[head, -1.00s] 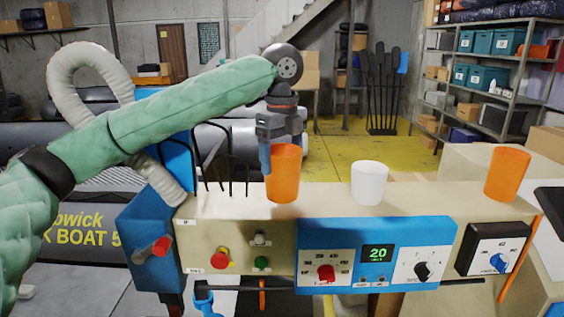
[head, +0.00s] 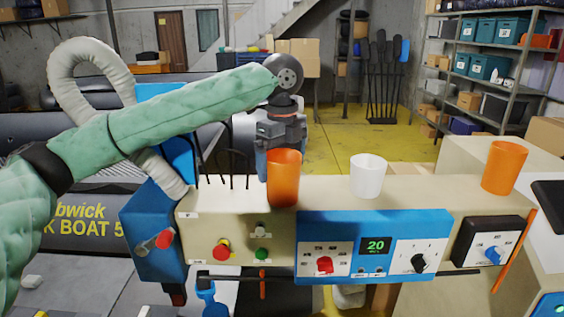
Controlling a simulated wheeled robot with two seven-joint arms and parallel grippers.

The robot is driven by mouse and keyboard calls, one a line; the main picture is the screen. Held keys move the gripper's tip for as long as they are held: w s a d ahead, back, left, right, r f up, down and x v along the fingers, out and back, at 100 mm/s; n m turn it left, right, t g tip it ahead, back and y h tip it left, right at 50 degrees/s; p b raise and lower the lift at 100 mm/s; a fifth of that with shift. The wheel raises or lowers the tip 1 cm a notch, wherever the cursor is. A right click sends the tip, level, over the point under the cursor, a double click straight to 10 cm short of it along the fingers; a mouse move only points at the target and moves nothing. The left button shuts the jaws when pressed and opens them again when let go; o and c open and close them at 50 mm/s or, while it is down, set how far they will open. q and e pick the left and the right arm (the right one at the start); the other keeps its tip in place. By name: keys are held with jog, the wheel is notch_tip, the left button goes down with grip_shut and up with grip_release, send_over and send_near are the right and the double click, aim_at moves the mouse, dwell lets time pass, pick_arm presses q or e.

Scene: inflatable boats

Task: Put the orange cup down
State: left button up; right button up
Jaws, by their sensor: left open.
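An orange cup (head: 284,180) stands upright on the beige top of the machine, left of the middle. My left gripper (head: 281,150) is open and sits just behind and above this cup, which hides part of its fingers. I cannot tell whether a finger touches the cup. A second orange cup (head: 503,168) stands upright at the right end of the machine top. A white cup (head: 368,176) stands between the two orange cups. My right gripper is not in view.
The machine top (head: 430,188) has free room between the cups. Its front carries a blue control panel (head: 372,246) with knobs. Thin black wires (head: 222,168) rise left of the near orange cup, beside a ribbed white hose (head: 75,70). A black tablet-like object (head: 549,204) lies at far right.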

pick_arm(q)
jog(key=shift+r, duration=0.15)
jog(key=shift+r, duration=0.15)
notch_tip(320, 180, up, 12)
jog(key=b, duration=0.5)
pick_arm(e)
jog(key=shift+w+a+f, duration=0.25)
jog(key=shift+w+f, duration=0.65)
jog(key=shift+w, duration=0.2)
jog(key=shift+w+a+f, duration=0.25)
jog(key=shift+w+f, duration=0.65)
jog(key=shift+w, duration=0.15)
